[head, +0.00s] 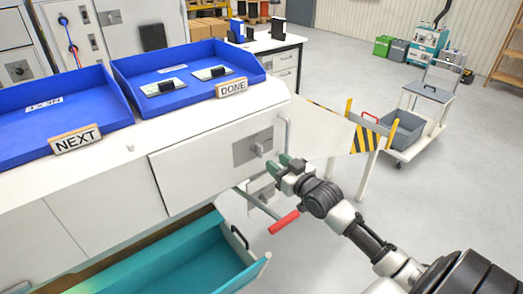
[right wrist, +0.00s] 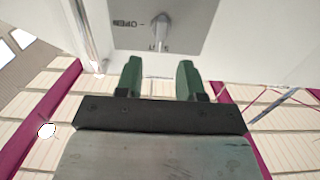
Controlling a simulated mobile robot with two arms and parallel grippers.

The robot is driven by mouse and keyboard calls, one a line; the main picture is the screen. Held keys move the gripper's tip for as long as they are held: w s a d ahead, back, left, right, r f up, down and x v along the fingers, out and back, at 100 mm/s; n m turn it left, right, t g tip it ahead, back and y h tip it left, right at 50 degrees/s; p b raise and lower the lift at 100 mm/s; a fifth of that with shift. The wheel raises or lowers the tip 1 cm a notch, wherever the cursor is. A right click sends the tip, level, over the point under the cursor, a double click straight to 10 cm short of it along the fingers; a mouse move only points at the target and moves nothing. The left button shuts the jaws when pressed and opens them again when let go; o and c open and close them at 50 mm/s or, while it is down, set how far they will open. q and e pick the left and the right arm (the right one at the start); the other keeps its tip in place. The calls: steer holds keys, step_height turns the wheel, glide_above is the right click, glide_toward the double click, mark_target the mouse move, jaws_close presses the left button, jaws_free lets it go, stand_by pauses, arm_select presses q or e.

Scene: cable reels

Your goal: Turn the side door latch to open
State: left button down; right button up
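The side door latch (head: 258,150) is a small grey handle on a square grey plate at the right end of the white cabinet front. In the right wrist view the latch (right wrist: 161,32) points down over its plate (right wrist: 125,38), which bears the word OPEN and a second label partly hidden by the handle. My right gripper (head: 288,162) is just right of the latch in the head view. In the right wrist view its two green fingers (right wrist: 160,80) are apart with nothing between them, below the latch and not around it. My left gripper is not in view.
A second grey plate (head: 263,190) sits below. A lever with a red grip (head: 284,222) sticks out under the gripper. An open teal drawer (head: 190,262) lies lower left. A yellow-black striped barrier (head: 366,138) and a cart (head: 428,105) stand right. Blue trays (head: 120,108) top the cabinet.

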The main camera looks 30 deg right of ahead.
mark_target(262, 152)
steer(key=w, duration=0.5)
steer(key=w+p, duration=0.1)
steer(key=w, duration=0.1)
steer(key=shift+w+a, duration=0.3)
steer(key=shift+w, duration=0.1)
steer(key=c, duration=0.6)
